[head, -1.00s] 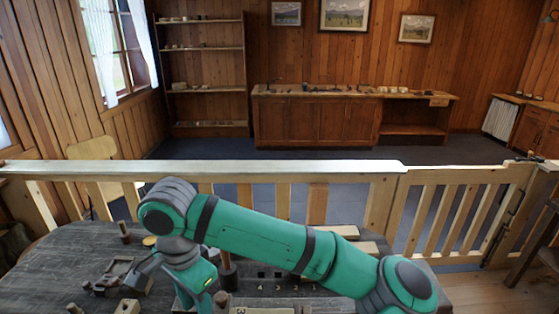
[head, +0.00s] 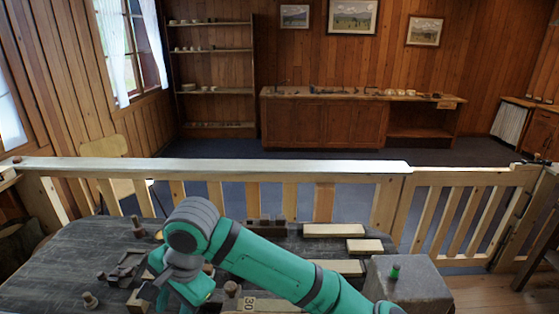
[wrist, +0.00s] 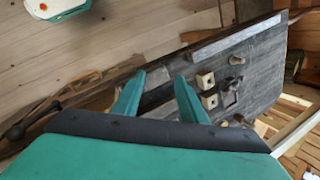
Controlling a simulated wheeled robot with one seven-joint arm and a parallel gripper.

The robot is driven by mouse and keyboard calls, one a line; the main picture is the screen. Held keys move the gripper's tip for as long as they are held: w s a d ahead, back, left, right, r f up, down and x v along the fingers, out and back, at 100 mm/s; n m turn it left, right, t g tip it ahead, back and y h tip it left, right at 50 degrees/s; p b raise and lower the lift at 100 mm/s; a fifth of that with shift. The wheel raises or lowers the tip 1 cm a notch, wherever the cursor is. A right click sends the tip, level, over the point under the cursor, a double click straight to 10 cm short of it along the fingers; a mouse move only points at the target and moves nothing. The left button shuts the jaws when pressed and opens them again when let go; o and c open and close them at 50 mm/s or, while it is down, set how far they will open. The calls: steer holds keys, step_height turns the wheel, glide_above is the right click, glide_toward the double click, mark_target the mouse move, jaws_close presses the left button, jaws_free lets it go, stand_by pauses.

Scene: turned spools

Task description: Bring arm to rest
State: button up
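My teal and grey arm (head: 270,262) reaches across the front of the head view, over a dark grey worktable (head: 60,262). My gripper shows clearly in the wrist view (wrist: 158,92), its two teal fingers spread apart with nothing between them. Beyond the fingers in that view lie the dark tabletop (wrist: 245,62) and small pale wooden blocks (wrist: 207,80). In the head view the fingertips are hard to make out at the lower left. Turned wooden pieces stand on the table, among them one at the back left (head: 138,228) and one at the front left (head: 90,300).
A grey block with a green peg (head: 395,272) stands at the table's right. Pale wooden bars (head: 335,230) lie at the back. A wooden railing (head: 230,168) runs behind the table. A block marked 30 (head: 249,304) is partly behind my arm.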

steer(key=w+a+r+n+t+y, duration=0.1)
steer(key=a+r+n+t+y, duration=0.15)
steer(key=a+y, duration=1)
steer(key=w+d+f+m+t+h, duration=0.2)
steer(key=d+f+m+t+h, duration=0.2)
steer(key=d+f+m+t, duration=0.5)
steer(key=s+d+f+n+t+h, duration=0.2)
steer(key=s+d+f+t+h, duration=0.3)
steer(key=s+d+f+h, duration=0.45)
steer(key=s+d+f+n+h, duration=0.1)
steer(key=s+d+f+n, duration=0.1)
steer(key=s+d+n, duration=0.3)
steer(key=s+d+f+n+g+h, duration=0.1)
steer(key=s+d+n, duration=0.4)
steer(key=s+d, duration=0.6)
steer(key=s+f+h, duration=0.1)
steer(key=s+f, duration=0.1)
steer(key=s, duration=0.3)
steer(key=shift+s+f, duration=0.2)
steer(key=shift+s, duration=0.05)
